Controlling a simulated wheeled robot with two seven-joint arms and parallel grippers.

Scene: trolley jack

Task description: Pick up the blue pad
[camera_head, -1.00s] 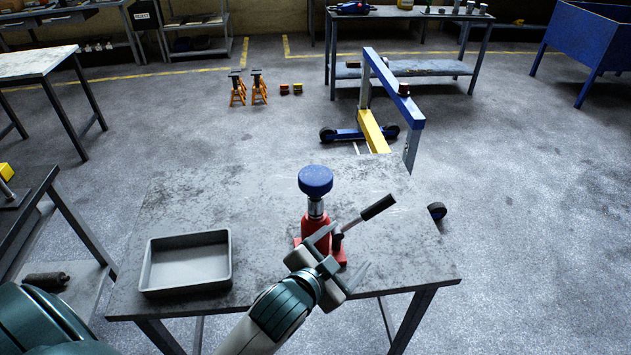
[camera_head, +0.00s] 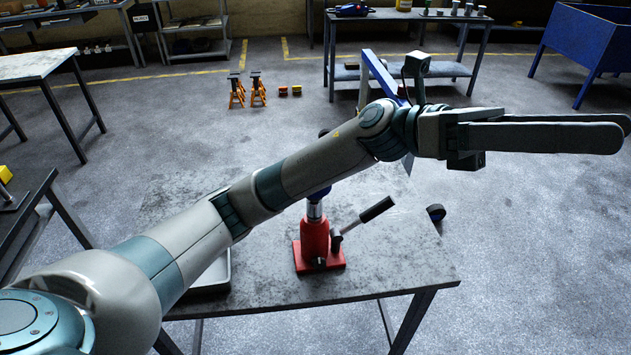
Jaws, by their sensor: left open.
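The blue pad (camera_head: 318,192) sits on top of the red bottle jack (camera_head: 314,239), on the grey table. Only its lower edge shows below my left arm, which crosses in front of it and hides the rest. The jack stands upright, with its black-gripped handle (camera_head: 376,209) angled up to the right. My left gripper (camera_head: 621,132) is at the upper right, well to the right of the pad and apart from it. Its two long fingers point right, with nothing seen between them. My right gripper is not in view.
A grey tray (camera_head: 216,277) on the table (camera_head: 400,265) is mostly hidden behind my left arm. A blue-framed hoist (camera_head: 368,75) stands behind the table, partly covered by my arm. Orange jack stands (camera_head: 258,90) are on the floor further back. The table's right part is clear.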

